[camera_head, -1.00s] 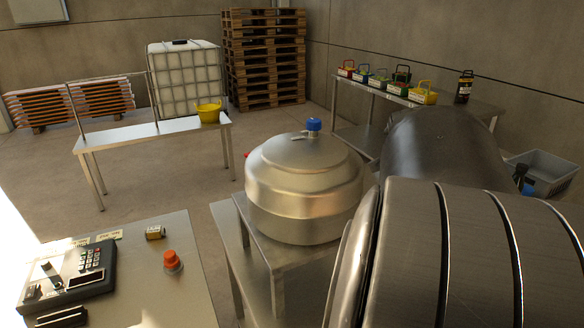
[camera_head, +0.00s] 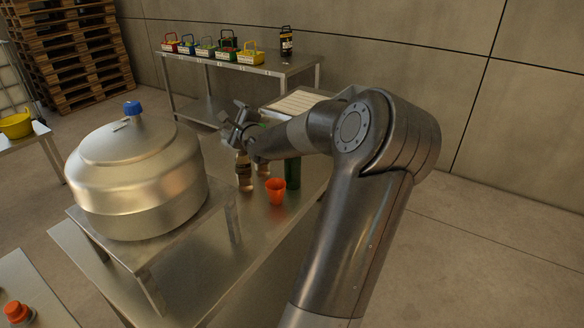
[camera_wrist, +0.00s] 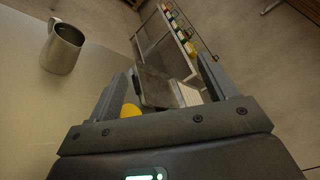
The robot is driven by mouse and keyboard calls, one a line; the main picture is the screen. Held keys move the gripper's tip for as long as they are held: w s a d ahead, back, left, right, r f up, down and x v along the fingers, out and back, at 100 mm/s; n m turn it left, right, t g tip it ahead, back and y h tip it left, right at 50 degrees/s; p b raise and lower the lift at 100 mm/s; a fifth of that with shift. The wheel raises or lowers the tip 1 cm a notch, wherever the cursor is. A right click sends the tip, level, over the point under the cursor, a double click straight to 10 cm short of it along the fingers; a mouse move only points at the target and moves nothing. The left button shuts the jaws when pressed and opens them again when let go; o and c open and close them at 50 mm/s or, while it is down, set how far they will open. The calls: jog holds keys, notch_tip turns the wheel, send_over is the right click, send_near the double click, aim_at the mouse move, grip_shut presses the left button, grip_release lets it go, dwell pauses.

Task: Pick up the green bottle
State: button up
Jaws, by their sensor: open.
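The dark green bottle (camera_head: 292,173) stands upright on the metal table (camera_head: 262,235), partly hidden behind my forearm in the head view. My gripper (camera_head: 238,120) is up and to the left of it, above the table, apart from the bottle. In the wrist view my gripper (camera_wrist: 165,82) shows two spread fingers with nothing held between them. I cannot make out the green bottle in the wrist view.
An orange cup (camera_head: 275,191) stands just left of the bottle; brown bottles (camera_head: 244,172) stand beyond it. A large metal vessel (camera_head: 135,175) is at left. A metal jug (camera_wrist: 62,48) and a yellow object (camera_wrist: 130,110) show in the wrist view.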

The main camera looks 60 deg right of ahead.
jog(key=s+f+m, duration=0.6)
jog(key=f, duration=0.3)
jog(key=m+g+h, duration=0.3)
jog(key=m+h, duration=0.2)
jog(key=m, duration=0.5)
send_near(295, 160)
jog(key=x, duration=0.9)
jog(key=shift+w, duration=0.1)
jog(key=x, duration=0.5)
jog(key=shift+w+d+f, duration=0.15)
jog(key=shift+f, duration=0.2)
jog(key=shift+c, duration=0.5)
jog(key=c, duration=1.1)
jog(key=shift+c, duration=0.2)
